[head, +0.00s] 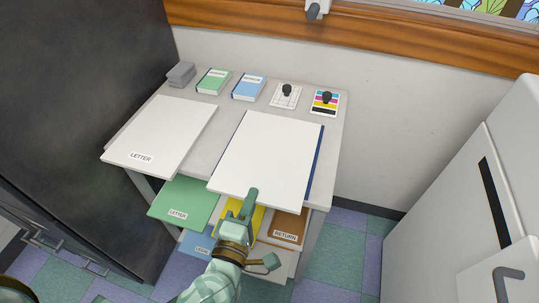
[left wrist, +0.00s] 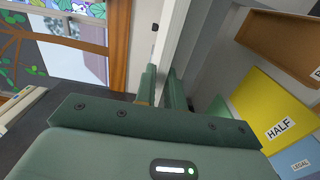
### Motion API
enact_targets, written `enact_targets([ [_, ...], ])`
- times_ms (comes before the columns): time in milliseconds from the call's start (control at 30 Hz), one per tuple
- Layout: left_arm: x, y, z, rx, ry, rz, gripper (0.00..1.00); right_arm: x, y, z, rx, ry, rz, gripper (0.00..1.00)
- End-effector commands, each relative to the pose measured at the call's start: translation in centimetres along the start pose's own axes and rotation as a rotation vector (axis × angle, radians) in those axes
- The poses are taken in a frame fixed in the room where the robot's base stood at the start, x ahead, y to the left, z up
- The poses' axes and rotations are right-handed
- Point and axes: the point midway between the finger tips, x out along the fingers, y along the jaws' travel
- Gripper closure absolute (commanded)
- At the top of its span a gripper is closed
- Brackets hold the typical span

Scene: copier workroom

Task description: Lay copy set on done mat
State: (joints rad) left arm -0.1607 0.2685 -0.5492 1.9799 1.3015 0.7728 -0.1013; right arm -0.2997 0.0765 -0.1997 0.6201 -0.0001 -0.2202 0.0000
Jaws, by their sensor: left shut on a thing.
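The copy set, a large white stack of paper (head: 262,155), covers the front right of the table and reaches over its front edge. A dark blue strip, seemingly the done mat (head: 316,165), shows along its right side; the rest of the mat is hidden under it. My left gripper (head: 246,204) is shut on the copy set's front edge. In the left wrist view the white sheet (left wrist: 183,35) stands edge-on between the fingers (left wrist: 163,88). I cannot tell whether the sheet touches the mat or hovers over it. My right gripper is not in view.
A white LETTER board (head: 160,130) lies at the table's left. Green (head: 214,80) and blue (head: 249,87) packs and two stamp-like cards (head: 287,95) (head: 325,103) line the back. Coloured trays, green (head: 183,200) and brown (head: 284,228), sit below. A white machine (head: 455,190) stands right.

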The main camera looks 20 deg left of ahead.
Motion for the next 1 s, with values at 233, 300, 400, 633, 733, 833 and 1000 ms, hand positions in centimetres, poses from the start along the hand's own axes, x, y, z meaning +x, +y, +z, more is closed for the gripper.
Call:
enact_targets([
  [233, 0.0, 0.1, 0.0, 0.000, 0.000, 0.002, 0.64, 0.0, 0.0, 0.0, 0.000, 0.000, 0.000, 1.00],
  [300, 0.0, 0.1, 0.0, 0.000, 0.000, 0.002, 0.64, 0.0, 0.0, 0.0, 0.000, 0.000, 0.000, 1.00],
  [400, -0.1, -0.1, 0.0, 0.000, 0.000, -0.002, 0.64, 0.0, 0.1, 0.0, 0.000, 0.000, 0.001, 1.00],
  [633, -2.9, 0.1, 0.0, 0.001, -0.001, -0.003, 0.64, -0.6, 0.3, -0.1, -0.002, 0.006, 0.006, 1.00],
  [733, -5.6, 0.2, 0.0, 0.002, -0.002, -0.003, 0.64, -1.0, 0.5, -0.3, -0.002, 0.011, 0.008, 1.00],
  [833, -8.4, 0.2, 0.0, 0.002, -0.003, -0.002, 0.64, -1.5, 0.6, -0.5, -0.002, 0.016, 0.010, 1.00],
  [1000, -12.7, 0.2, 0.0, 0.002, -0.002, -0.001, 0.64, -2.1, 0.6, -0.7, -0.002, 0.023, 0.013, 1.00],
])
